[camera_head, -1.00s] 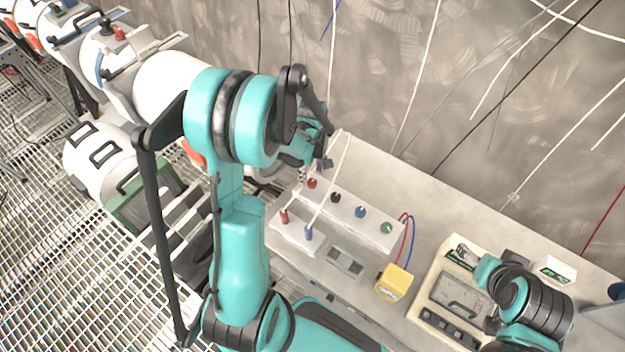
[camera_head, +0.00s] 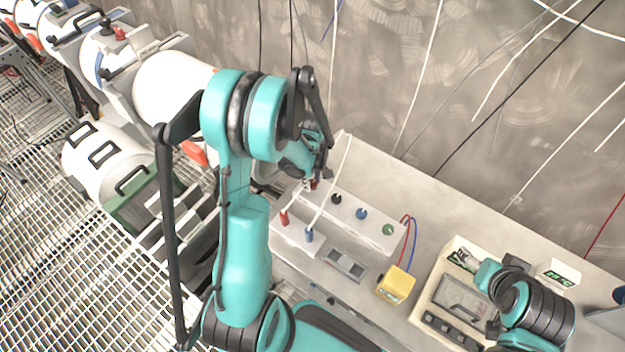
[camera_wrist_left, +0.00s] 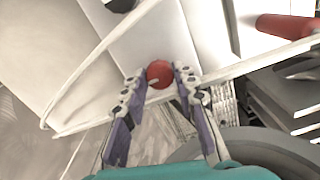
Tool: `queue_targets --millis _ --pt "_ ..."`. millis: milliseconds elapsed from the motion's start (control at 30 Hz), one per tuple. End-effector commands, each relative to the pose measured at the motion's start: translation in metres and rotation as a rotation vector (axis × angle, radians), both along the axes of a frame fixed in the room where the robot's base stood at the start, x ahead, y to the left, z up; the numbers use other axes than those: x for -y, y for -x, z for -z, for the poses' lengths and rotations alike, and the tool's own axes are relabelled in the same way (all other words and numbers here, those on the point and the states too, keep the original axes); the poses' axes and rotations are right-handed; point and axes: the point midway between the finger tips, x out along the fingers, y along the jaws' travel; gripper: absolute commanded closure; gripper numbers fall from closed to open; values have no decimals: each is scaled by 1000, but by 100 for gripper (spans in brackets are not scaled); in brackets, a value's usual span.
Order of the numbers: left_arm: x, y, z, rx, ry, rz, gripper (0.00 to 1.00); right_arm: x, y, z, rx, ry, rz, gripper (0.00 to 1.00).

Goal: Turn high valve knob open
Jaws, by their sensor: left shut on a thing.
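A white box (camera_head: 375,230) on the bench carries a row of small knobs. The red knob (camera_wrist_left: 160,74) sits between the two fingers of my left gripper (camera_wrist_left: 160,85) in the left wrist view, and the fingers are shut on it. In the head view my left gripper (camera_head: 312,181) is at the left end of the row and mostly hides this knob. The black knob (camera_head: 336,198), blue knob (camera_head: 361,214) and green knob (camera_head: 388,230) stand clear to its right. No label shows which is the high valve. My right gripper does not show.
A red plug (camera_head: 284,217) and a blue plug (camera_head: 309,235) stand in front of the knob row, and a white cable (camera_head: 332,190) hangs close to my left gripper. A yellow box (camera_head: 395,285) and a meter case (camera_head: 440,310) are further right. The wall is behind.

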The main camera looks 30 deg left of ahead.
Motion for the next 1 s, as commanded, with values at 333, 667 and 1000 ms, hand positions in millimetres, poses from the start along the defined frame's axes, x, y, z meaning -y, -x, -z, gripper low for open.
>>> queue_targets --millis 333,667,1000 --pt "0 0 1 0 0 115 100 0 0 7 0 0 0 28" --pt "0 0 2 0 0 399 100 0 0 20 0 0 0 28" --pt "0 0 1 0 -1 722 100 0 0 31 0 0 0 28"
